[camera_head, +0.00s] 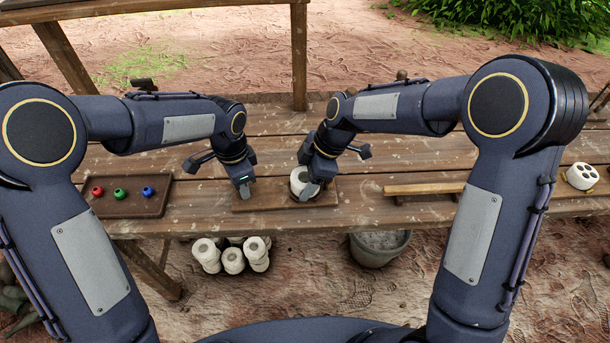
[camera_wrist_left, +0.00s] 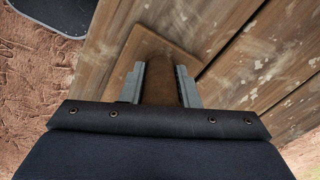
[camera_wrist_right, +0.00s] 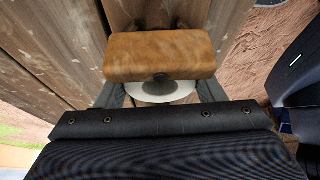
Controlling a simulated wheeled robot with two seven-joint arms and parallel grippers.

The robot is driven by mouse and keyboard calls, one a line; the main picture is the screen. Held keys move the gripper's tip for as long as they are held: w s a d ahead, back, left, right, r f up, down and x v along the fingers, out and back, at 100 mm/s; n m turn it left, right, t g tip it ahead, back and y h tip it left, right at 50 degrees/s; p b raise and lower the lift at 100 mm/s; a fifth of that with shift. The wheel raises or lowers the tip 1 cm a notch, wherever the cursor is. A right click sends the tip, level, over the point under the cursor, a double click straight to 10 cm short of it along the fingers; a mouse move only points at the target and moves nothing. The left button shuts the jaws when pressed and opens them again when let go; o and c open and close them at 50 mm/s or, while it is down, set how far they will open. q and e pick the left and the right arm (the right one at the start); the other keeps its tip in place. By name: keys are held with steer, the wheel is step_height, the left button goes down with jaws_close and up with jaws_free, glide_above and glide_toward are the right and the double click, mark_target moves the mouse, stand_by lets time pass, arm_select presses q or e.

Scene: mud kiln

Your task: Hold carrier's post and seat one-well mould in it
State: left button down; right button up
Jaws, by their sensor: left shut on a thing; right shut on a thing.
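The carrier is a flat brown board (camera_head: 272,201) on the bench. Its brown post (camera_wrist_left: 160,84) stands between the fingers of my left gripper (camera_head: 244,190), which is shut on it at the board's left part. The white round mould (camera_head: 299,176) is at the board's right part, with my right gripper (camera_head: 310,190) shut on it. In the right wrist view the white mould (camera_wrist_right: 160,97) shows between the fingers, partly hidden by a tan block (camera_wrist_right: 160,55). I cannot tell whether the mould touches the carrier or is above it.
A dark tray (camera_head: 128,208) with red, green and blue balls lies at the left. A wooden bar (camera_head: 425,188) and a white piece with several holes (camera_head: 581,176) are at the right. White cylinders (camera_head: 232,260) and a bucket (camera_head: 378,250) stand below the bench.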

steer(key=shift+f, duration=0.35)
steer(key=o, duration=1.2)
steer(key=shift+r, duration=2.5)
